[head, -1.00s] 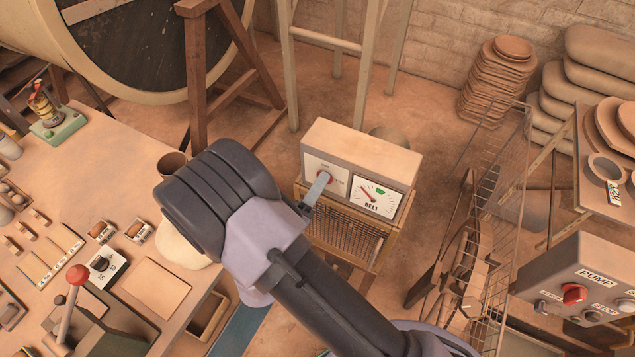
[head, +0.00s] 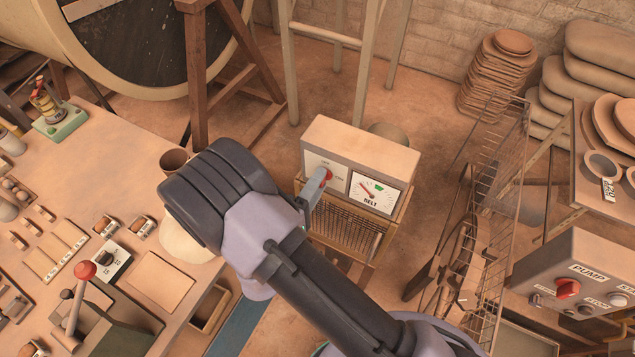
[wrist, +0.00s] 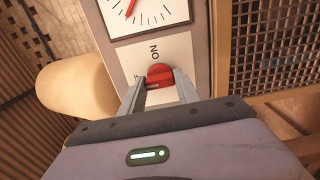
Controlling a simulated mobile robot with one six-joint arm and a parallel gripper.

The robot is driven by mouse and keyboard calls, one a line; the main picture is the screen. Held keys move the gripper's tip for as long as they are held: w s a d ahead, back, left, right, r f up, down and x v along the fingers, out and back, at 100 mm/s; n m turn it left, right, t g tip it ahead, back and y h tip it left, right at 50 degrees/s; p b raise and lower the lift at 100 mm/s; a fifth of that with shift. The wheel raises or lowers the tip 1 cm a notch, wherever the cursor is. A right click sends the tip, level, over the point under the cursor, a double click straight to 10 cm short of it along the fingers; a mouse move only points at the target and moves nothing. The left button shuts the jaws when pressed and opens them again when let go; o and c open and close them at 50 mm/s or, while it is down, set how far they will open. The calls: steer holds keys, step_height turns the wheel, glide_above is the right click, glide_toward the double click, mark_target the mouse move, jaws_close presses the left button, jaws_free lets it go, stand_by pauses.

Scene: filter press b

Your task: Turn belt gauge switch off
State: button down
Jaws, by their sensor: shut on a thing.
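The belt gauge box (head: 362,149) stands beyond the table, with a white dial (head: 375,192) marked BELT on its front. The red rotary switch (head: 325,174) sits on a white plate left of the dial. In the wrist view the red switch (wrist: 160,75) is between my gripper's fingertips (wrist: 160,88), which are shut on it. ON shows on the plate beside the switch; the other lettering is partly hidden by a finger. The gauge needle (wrist: 131,8) shows at the top of the wrist view. In the head view my gripper (head: 316,190) reaches the switch from the front left.
A wooden mesh-fronted stand (head: 345,227) supports the box. A wire rack (head: 490,220) stands to the right, near a PUMP panel (head: 580,280). The work table (head: 120,190) with small items and a red-knobbed lever (head: 84,271) lies to the left.

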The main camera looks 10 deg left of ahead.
steer(key=c, duration=0.9)
jaws_free()
steer(key=p+v, duration=0.2)
steer(key=v, duration=1.5)
steer(key=shift+s+a, duration=0.1)
steer(key=shift+s, duration=0.15)
